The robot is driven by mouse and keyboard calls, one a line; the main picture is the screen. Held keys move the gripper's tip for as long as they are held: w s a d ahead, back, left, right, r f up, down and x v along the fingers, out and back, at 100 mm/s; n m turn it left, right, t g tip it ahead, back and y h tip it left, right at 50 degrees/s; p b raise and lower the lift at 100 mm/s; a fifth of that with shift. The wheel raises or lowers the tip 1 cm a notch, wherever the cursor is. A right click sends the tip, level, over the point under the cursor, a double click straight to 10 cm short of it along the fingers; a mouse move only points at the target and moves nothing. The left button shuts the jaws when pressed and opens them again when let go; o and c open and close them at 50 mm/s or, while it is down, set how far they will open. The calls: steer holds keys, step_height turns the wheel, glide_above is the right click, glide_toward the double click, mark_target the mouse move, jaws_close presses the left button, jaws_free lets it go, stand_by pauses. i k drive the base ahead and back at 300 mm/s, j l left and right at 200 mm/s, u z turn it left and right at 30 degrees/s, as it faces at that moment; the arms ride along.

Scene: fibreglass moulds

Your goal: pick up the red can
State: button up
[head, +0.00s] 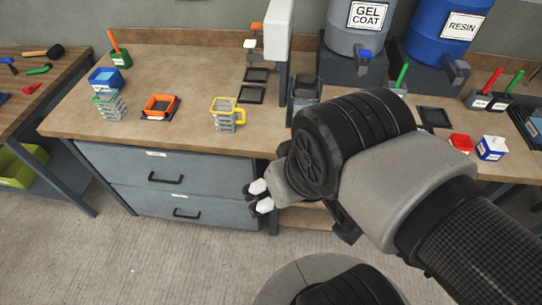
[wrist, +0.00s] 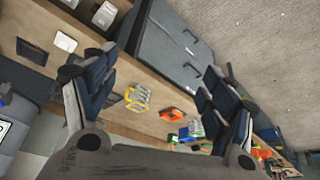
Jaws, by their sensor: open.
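A small red container with a white label (head: 461,143), which looks like the red can, stands on the workbench (head: 185,65) at the right in the head view, partly behind my arm. I cannot make it out in the wrist view. My gripper (head: 260,196) is in front of the bench's front edge, left of and well apart from the red container. In the wrist view my gripper (wrist: 158,68) has its two fingers wide apart with nothing between them.
A blue-and-white container (head: 492,148) stands just right of the red one. A yellow-handled measuring jug (head: 227,114), an orange square dish (head: 160,106) and a blue container (head: 105,79) stand on the left. The grey GEL COAT drum (head: 352,45) and blue RESIN drum (head: 440,35) stand behind.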

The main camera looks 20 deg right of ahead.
mark_target(463, 142)
steer(key=z, duration=2.3)
